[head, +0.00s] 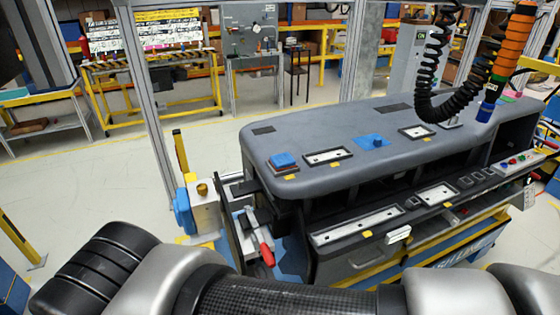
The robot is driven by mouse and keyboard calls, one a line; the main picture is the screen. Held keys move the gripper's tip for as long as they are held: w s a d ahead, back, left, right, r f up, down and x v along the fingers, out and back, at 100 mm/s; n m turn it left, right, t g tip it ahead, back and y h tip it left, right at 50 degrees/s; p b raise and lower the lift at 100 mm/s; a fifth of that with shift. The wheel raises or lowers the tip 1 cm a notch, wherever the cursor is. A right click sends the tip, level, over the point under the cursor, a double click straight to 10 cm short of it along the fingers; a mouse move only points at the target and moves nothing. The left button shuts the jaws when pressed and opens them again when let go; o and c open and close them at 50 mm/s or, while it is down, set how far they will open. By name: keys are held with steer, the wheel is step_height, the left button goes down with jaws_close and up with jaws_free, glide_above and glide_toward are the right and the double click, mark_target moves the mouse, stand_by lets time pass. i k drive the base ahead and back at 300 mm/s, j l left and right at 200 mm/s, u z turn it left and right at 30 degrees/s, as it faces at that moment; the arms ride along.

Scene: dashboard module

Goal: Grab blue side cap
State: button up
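The grey dashboard module (330,150) stands on a workstation right of centre. Several blue parts show, and I cannot tell for certain which is the side cap. A small blue block (283,160) sits at the left end of the dashboard top. A flat blue piece (373,141) lies near the middle of the top. A rounded blue part (184,211) is upright at the left side of a pale box, left of the dashboard. My arm crosses the bottom of the head view. My gripper is not in view, so its state and distance to these parts are hidden.
A red-handled tool (265,250) is at the dashboard's left end. An orange and black tool (508,50) hangs on a coiled cable at upper right. A metal post (148,100) stands at left. Racks and tables line the back.

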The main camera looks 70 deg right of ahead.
mark_target(281, 162)
steer(key=z, duration=2.45)
